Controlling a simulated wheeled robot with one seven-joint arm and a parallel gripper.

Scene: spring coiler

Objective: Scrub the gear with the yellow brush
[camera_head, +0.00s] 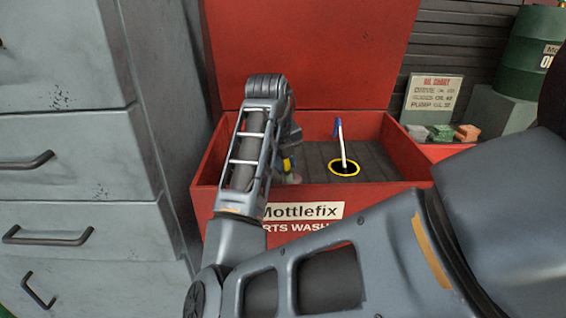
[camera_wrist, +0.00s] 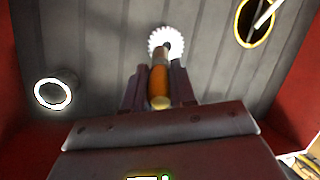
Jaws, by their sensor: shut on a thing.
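My gripper (camera_wrist: 157,75) is shut on the yellow brush (camera_wrist: 159,88), whose orange-yellow handle stands between the fingers. In the head view, a bit of yellow (camera_head: 287,164) shows beside my gripper (camera_head: 289,152), which my arm partly hides. A pale toothed disc, which looks like the gear (camera_wrist: 158,35), lies beyond the fingers over the grey washer floor. The brush's far end overlaps this disc in the wrist view; I cannot tell whether they touch. The bristles are not clearly visible.
The red parts washer (camera_head: 320,228) has raised walls and an open lid (camera_head: 315,55). A blue-tipped white stalk (camera_head: 342,145) rises from a yellow-rimmed hole (camera_head: 345,174). A pale ring (camera_wrist: 38,88) lies on the floor's left. Grey drawers (camera_head: 75,155) stand at left.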

